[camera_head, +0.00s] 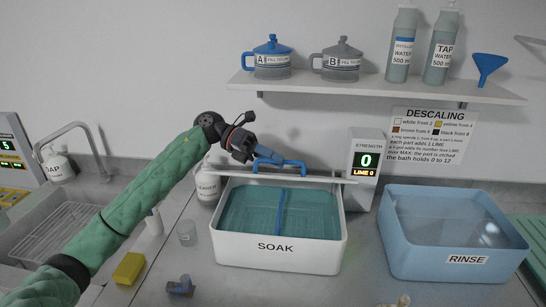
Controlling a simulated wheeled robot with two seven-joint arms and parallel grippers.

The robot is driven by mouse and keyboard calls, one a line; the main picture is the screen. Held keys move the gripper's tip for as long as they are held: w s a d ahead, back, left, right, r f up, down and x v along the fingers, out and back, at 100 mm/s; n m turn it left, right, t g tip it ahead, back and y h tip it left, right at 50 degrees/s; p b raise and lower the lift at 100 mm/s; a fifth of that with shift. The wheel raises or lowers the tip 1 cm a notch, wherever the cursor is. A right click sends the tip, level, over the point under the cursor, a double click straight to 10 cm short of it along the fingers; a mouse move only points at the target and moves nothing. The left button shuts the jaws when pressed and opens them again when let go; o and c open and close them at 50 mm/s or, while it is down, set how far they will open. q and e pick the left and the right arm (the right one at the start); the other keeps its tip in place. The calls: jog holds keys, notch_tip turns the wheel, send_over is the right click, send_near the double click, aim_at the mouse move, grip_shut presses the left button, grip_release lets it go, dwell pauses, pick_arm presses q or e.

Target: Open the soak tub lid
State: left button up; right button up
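The white soak tub (276,252), labelled SOAK, stands on the counter with teal liquid and a blue divider (282,212) inside. Its pale lid (325,178) shows nearly edge-on above the tub's back rim, and the inside of the tub is in view. A blue handle (285,162) is on the lid. My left gripper (251,154) is at the left end of this handle, up against it or very close. Whether its fingers are closed around the handle is too small to tell. My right gripper is not in view.
A strength display (366,161) reading 0 stands behind the tub's right side. The blue rinse tub (455,235) is to the right. A cleaner bottle (207,187), small clear cup (187,232) and yellow sponge (129,268) are to the left. A shelf (380,88) hangs above.

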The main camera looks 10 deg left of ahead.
pick_arm(q)
grip_shut()
